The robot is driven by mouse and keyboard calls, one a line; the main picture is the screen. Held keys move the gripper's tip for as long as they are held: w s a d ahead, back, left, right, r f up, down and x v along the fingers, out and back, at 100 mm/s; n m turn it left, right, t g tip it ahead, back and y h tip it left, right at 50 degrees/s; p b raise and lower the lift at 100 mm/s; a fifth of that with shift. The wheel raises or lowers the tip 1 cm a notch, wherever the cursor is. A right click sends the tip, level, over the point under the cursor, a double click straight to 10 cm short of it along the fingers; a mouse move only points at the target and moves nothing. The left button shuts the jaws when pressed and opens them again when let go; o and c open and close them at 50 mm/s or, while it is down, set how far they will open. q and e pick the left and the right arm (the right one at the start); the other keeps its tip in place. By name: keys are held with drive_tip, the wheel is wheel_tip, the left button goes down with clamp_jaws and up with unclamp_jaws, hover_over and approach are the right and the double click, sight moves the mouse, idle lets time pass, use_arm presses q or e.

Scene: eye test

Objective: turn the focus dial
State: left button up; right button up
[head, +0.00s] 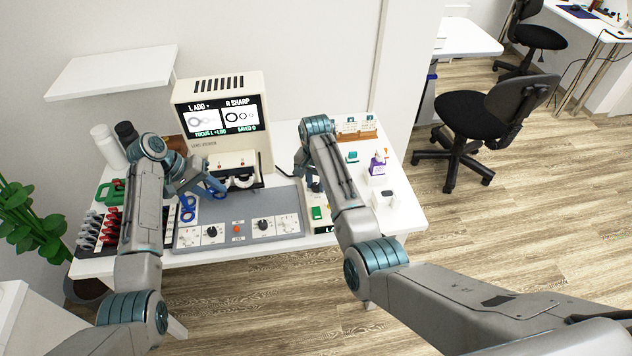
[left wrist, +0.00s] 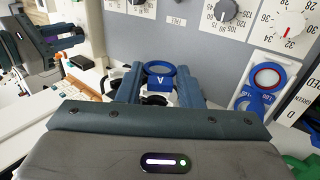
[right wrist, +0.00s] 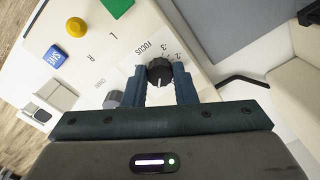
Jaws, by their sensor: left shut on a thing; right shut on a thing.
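The focus dial (right wrist: 160,73) is a black knob with a light pointer line, on a white panel marked FOCUS with numbers around it. My right gripper (right wrist: 161,82) is shut on the dial, one finger on each side. The monitor screen (head: 228,117) shows two ring pictures and a FOCUS L line. My left gripper (left wrist: 158,88) is shut on a blue lens holder (left wrist: 160,79) marked A, a ring with a tab.
The dial's panel also has a green button (right wrist: 117,6), a yellow button (right wrist: 76,27), a blue SAVE button (right wrist: 54,57) and a grey knob (right wrist: 113,98). A grey console (head: 237,243) with dials lies between my arms. A purple-labelled bottle (head: 377,168) stands at right.

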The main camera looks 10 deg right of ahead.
sight(316, 185)
drive_tip(key=o, duration=1)
drive_tip(key=shift+r, duration=0.15)
wheel_tip(316, 185, up, 12)
